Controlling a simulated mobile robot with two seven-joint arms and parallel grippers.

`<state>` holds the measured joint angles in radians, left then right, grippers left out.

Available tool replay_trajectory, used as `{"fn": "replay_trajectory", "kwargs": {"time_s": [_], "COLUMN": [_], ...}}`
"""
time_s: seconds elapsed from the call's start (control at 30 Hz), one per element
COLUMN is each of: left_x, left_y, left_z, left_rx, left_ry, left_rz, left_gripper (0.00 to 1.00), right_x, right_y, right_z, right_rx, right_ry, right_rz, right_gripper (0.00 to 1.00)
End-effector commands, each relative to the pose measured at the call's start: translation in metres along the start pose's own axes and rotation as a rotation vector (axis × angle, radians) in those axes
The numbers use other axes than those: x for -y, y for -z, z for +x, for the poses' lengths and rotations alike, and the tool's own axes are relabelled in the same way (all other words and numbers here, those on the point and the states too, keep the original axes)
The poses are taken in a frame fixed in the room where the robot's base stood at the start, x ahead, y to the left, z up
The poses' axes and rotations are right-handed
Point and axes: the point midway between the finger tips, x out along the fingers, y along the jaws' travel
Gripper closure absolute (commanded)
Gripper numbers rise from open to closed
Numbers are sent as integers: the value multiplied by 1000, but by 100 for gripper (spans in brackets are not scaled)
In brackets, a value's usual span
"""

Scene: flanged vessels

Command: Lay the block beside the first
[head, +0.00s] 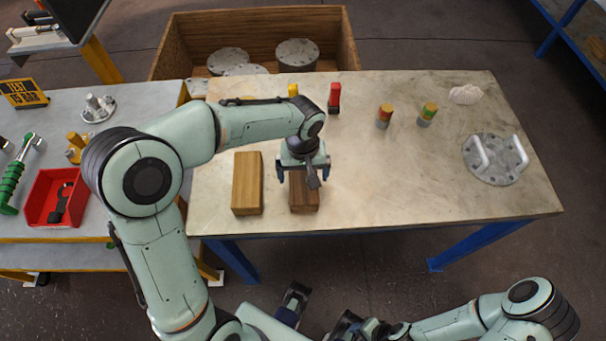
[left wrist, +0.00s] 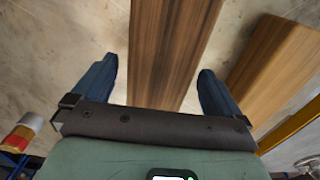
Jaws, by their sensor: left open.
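A lighter wooden block (head: 247,183) lies on the beige table. A darker wooden block (head: 304,197) lies to its right, roughly parallel, with a gap of bare table between them. My left gripper (head: 303,178) is open above the darker block and hides part of it. In the left wrist view, the darker block (left wrist: 172,45) runs between the spread fingers (left wrist: 157,88), with a gap on both sides. The lighter block (left wrist: 268,65) shows beyond the finger on the right. My right gripper (head: 345,326) is low at the picture's bottom, away from the table, its jaws unclear.
The beige table (head: 420,190) is clear right of the blocks. Small coloured cylinders (head: 384,116) and a red item (head: 334,98) stand farther back. A flange with handles (head: 495,158) lies at the right. A wooden crate (head: 352,50) stands behind; a red bin (head: 55,198) is left.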

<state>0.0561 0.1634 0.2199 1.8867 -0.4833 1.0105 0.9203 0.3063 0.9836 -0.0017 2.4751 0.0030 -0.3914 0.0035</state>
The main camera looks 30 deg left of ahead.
Motion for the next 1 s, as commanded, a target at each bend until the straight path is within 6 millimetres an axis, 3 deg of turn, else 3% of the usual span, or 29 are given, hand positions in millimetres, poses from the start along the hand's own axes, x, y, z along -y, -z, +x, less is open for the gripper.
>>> {"fn": "replay_trajectory", "kwargs": {"time_s": [0.2,0.43,0.6,1.0], "left_x": [-1,0,0,0], "left_y": [0,0,0,0], "left_z": [-52,-90,-101,-102], "left_rx": [-4,-2,0,1], "left_ry": [-4,-2,-1,0], "left_rz": [1,2,2,2], "left_gripper": [0,0,0,0], "right_x": [1,3,4,4], "right_y": [-3,-3,-3,-3], "right_z": [-6,-12,-14,-14], "right_rx": [9,7,7,7], "right_ry": [-2,-2,-1,-1], "right_rz": [1,1,0,0], "right_gripper": [57,57,57,57]}}
